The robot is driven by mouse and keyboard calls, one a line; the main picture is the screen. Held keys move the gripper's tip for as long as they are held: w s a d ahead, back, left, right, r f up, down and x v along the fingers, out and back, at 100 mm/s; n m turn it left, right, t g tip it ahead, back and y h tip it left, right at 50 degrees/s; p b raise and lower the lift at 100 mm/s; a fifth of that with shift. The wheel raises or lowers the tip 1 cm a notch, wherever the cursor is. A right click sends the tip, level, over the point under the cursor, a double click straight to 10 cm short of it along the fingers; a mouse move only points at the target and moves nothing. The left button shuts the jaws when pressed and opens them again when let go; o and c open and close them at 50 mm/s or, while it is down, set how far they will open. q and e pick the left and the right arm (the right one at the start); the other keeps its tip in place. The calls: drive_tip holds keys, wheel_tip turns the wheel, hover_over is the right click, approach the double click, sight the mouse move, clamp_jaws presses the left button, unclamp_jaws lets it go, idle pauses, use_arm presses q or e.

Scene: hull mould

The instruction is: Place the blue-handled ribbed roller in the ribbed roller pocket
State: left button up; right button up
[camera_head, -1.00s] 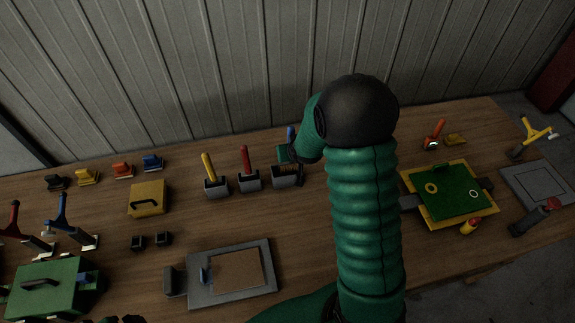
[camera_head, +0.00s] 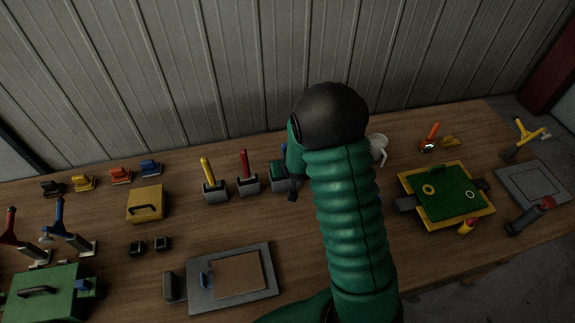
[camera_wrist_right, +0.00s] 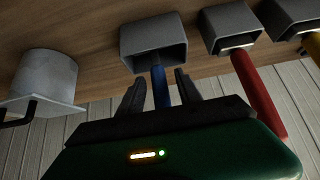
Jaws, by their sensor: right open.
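A blue handle (camera_wrist_right: 160,88) stands out of a grey box-shaped pocket (camera_wrist_right: 153,45) in the right wrist view. Whatever head it has is hidden inside the pocket, so I cannot confirm it is the ribbed roller. My right gripper (camera_wrist_right: 158,80) is open, with one finger on each side of the handle and gaps showing. In the head view my right arm largely covers this spot, and a little of the blue handle (camera_head: 284,150) shows. Another blue-handled tool (camera_head: 60,217) stands at the far left. My left gripper is not in view.
Neighbouring pockets hold a red handle (camera_head: 244,163) and a yellow handle (camera_head: 207,171). A white mug (camera_head: 378,148) stands right of my arm. A grey board (camera_head: 262,290) lies in front, and a green-and-yellow tray (camera_head: 458,212) lies right. A corrugated wall stands behind.

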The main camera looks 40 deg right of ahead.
drive_tip(key=v, duration=1.1)
drive_tip(key=s+a+f+n+g+y, duration=0.1)
drive_tip(key=s+a+n+g+y, duration=0.1)
drive_tip(key=a, duration=0.7)
drive_tip(key=s+a+n+g+y, duration=0.1)
drive_tip(key=s+a+n+g, duration=0.1)
drive_tip(key=s+a, duration=0.5)
drive_tip(key=a+n, duration=0.1)
drive_tip(key=a, duration=0.2)
drive_tip(key=shift+a+f+n+y+p, duration=0.25)
drive_tip(key=shift+f+n+y+p, duration=0.1)
drive_tip(key=shift+f+n+y, duration=0.05)
drive_tip(key=shift+s, duration=0.1)
drive_tip(key=shift+d, duration=0.2)
